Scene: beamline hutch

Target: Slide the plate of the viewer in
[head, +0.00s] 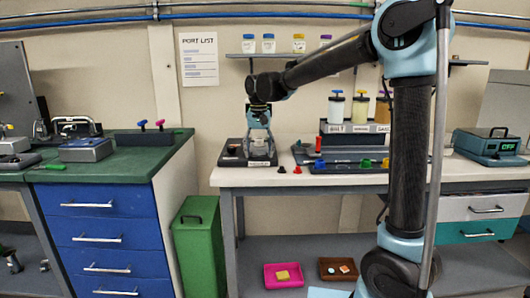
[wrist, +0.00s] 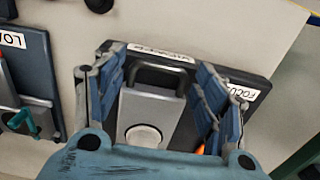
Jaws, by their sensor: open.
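The viewer (head: 232,158) is a dark flat block at the left end of the white bench. In the wrist view its dark base (wrist: 250,84) carries a label reading FOCUS and a second label that is hard to read. Its plate (wrist: 150,108) is grey metal with a dark loop handle (wrist: 157,72) and a white round disc (wrist: 144,135). My gripper (wrist: 165,72) is open above the viewer, with one finger at each side of the plate and handle. I cannot tell if the fingers touch it. My gripper (head: 262,160) hides part of the viewer in the head view.
A dark board (wrist: 30,75) labelled LO... lies beside the viewer. Small red and black pieces (head: 297,170) and a dark rack (head: 350,166) stand to the right on the bench (head: 240,180). A green bin (head: 200,235) stands on the floor between bench and blue drawers (head: 100,225).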

